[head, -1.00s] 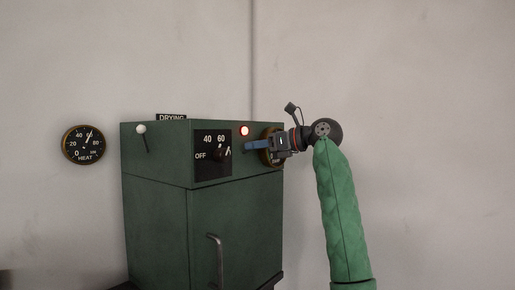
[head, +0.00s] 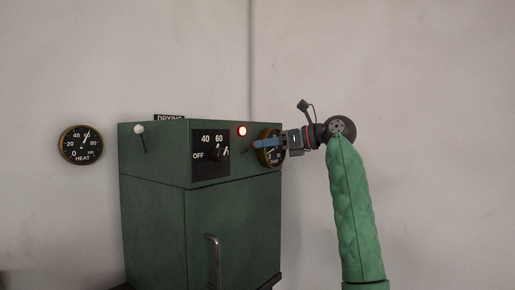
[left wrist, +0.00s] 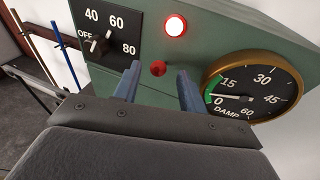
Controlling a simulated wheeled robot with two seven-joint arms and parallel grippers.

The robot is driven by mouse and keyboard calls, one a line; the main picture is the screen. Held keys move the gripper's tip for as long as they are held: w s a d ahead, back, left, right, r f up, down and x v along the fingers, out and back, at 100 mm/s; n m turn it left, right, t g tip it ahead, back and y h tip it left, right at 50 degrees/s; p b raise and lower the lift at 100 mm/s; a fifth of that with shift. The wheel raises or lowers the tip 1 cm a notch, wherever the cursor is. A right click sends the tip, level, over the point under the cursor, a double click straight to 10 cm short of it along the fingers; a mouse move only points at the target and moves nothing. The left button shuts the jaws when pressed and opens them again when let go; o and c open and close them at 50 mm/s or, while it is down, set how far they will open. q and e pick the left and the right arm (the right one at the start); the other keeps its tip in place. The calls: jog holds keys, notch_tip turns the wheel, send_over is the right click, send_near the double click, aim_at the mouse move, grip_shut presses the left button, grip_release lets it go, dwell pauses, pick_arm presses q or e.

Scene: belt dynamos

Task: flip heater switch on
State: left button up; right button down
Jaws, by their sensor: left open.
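A small red-tipped switch (left wrist: 158,68) stands out from the green dryer front, below a lit red lamp (left wrist: 175,26). In the head view a short dark lever (head: 246,151) shows at that place, just left of my fingers. My left gripper (head: 256,144) is open, with blue fingers pointing at the panel. In the left wrist view its fingertips (left wrist: 160,78) stand either side of the red tip, apart from it. I cannot tell which way the switch is set. My right gripper is not in view.
A damp gauge (left wrist: 250,90) is close on the right. A white-balled lever (head: 139,130) is on the cabinet's left side. A heat gauge (head: 81,144) hangs on the wall.

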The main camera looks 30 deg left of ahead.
pick_arm(q)
jog(key=shift+v, duration=2)
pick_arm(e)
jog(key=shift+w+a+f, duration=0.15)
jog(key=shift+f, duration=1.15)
